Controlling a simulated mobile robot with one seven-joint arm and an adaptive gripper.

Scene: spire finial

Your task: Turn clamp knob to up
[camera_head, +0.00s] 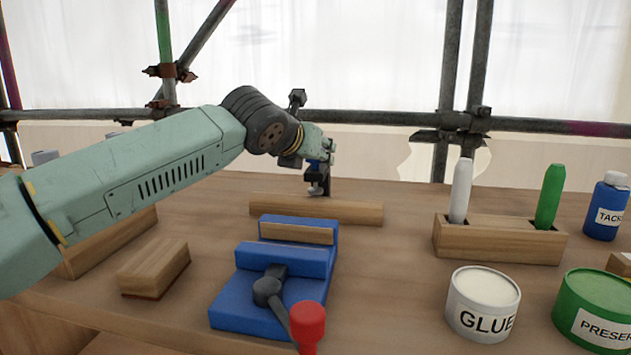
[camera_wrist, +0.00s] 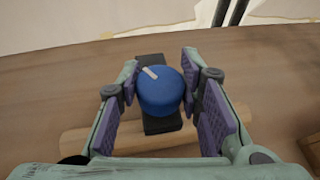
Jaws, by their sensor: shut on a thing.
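The clamp knob (camera_wrist: 160,95) is a blue round knob with a pale pointer line on its top. In the wrist view the line points to the upper left. The knob sits on a black clamp body (camera_wrist: 162,124) over a wooden strip (camera_wrist: 85,139). My gripper (camera_wrist: 159,72) has a purple-padded finger on each side of the knob and is shut on it. In the head view my gripper (camera_head: 318,150) is above the far edge of the wooden strip (camera_head: 345,212), and it hides most of the knob.
A blue vise (camera_head: 240,300) with a red-tipped handle (camera_head: 308,325) stands in front. A wooden block (camera_head: 153,267) lies left. A marker holder (camera_head: 490,240), glue pot (camera_head: 483,300), green preservative pot (camera_head: 595,305) and blue bottle (camera_head: 606,200) stand right. Scaffold pipes run behind.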

